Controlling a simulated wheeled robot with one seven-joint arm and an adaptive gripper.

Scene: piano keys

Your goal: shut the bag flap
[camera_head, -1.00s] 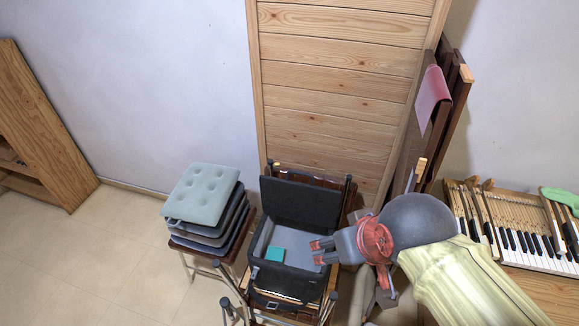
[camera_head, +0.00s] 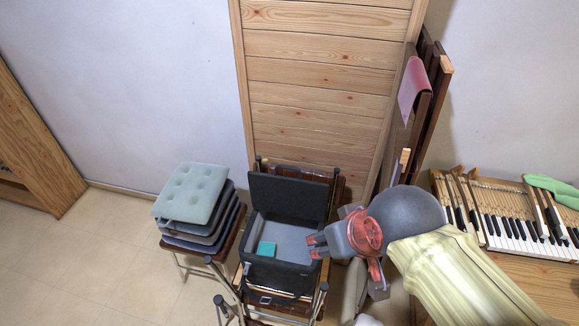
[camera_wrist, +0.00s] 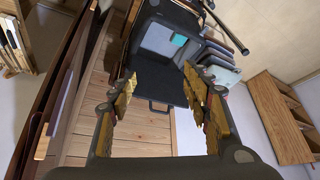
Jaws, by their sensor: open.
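The dark grey bag (camera_head: 281,270) stands on a stool among folded chairs. Its flap (camera_head: 287,197) is raised nearly upright at the back, so the bag is open. A teal item (camera_head: 266,249) lies inside on the pale grey lining. My gripper (camera_head: 314,246) is at the bag's right side, near the rim, its fingers pointing left. In the wrist view my gripper (camera_wrist: 163,92) is open and nothing is between its fingers. The flap (camera_wrist: 160,83) shows between and beyond the fingers, with the handle at its edge. I cannot tell whether a finger touches the bag.
A stack of cushions (camera_head: 198,205) sits on a stool left of the bag. A wooden panel (camera_head: 320,95) stands close behind the bag. Piano keys (camera_head: 520,228) lie on a wooden table at the right. Floor at the left is clear.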

